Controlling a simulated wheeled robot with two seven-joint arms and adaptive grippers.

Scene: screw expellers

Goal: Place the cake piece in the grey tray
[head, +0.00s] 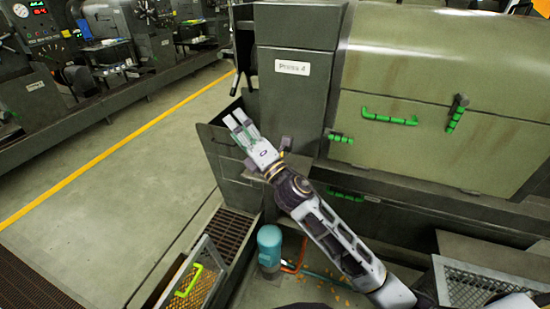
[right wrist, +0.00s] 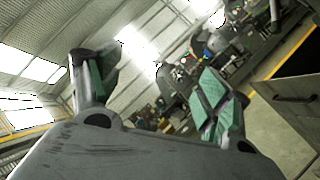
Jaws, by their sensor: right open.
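My right gripper (head: 235,118) is in front of the dark grey bin (head: 222,165) at the end of Press 4, its fingers pointing up and left. In the right wrist view its two green-padded fingers (right wrist: 160,72) are spread apart with nothing between them. Small orange-tan pieces, possibly cake (head: 340,291), lie on the floor under my right arm. I cannot single out one cake piece. A grey mesh-sided tray (head: 480,286) is at the lower right; I cannot tell if it is the task's tray. My left gripper is not in view.
The Press 4 cabinet (head: 291,110) and green press housing (head: 430,85) stand behind my right arm. A teal cylinder (head: 269,245) stands below it. A mesh-sided container with a yellow-green handle (head: 187,281) is at the lower left. The floor (head: 120,190) at left is clear.

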